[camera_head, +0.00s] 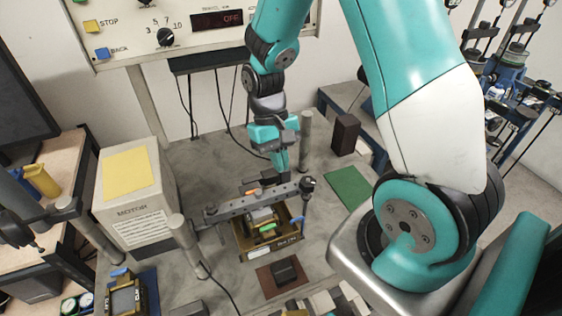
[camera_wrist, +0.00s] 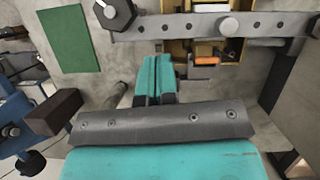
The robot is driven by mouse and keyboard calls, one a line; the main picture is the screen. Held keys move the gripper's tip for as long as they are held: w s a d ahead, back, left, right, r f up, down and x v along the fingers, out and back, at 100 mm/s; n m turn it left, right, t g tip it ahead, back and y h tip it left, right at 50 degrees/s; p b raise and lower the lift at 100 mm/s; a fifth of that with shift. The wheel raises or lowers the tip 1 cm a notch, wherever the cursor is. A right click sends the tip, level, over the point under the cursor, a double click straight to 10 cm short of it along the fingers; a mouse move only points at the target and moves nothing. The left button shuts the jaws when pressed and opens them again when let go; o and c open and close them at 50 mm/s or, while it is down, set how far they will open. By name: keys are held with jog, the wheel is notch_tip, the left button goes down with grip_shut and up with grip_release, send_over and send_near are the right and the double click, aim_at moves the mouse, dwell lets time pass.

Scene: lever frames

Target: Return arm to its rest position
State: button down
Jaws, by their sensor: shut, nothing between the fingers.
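My gripper (camera_head: 280,172) shows in the head view with teal fingers pointing down, close behind the grey crossbar (camera_head: 236,209) of the lever frame. In the wrist view my gripper (camera_wrist: 156,75) has its two teal fingers together, with nothing between them. A yellow-brown box (camera_head: 245,246) with a green handle (camera_head: 267,227) sits under the crossbar. In the wrist view an orange handle (camera_wrist: 205,60) shows right of the fingertips, apart from them, and the crossbar (camera_wrist: 185,29) runs beyond them. My arm is stretched out over the bench. Whether the fingertips touch the frame cannot be told.
A motor box (camera_head: 135,205) and a grey post (camera_head: 187,245) stand at the left. A green mat (camera_head: 347,188) and a dark block (camera_head: 345,134) lie to the right. A control panel (camera_head: 135,36) is on the wall behind. Open grey bench shows behind the crossbar.

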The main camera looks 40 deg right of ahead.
jog(key=p+v, duration=0.5)
jog(key=v, duration=0.2)
jog(key=shift+r, duration=0.15)
jog(key=s+a+r+n+t+y+b, duration=0.1)
jog(key=s+a+n+t+b, duration=0.1)
jog(key=s+a+n+b, duration=0.2)
jog(key=s+a+r+n+t+y+b, duration=0.1)
jog(key=s+a+n+t+y+b, duration=0.1)
jog(key=s+a+n+b, duration=0.3)
jog(key=s+a+b, duration=0.4)
jog(key=a+b, duration=0.1)
jog(key=a, duration=0.2)
jog(key=shift+s+a+r+n, duration=0.3)
jog(key=shift+s+a+r, duration=0.05)
jog(key=c, duration=1.8)
grip_release()
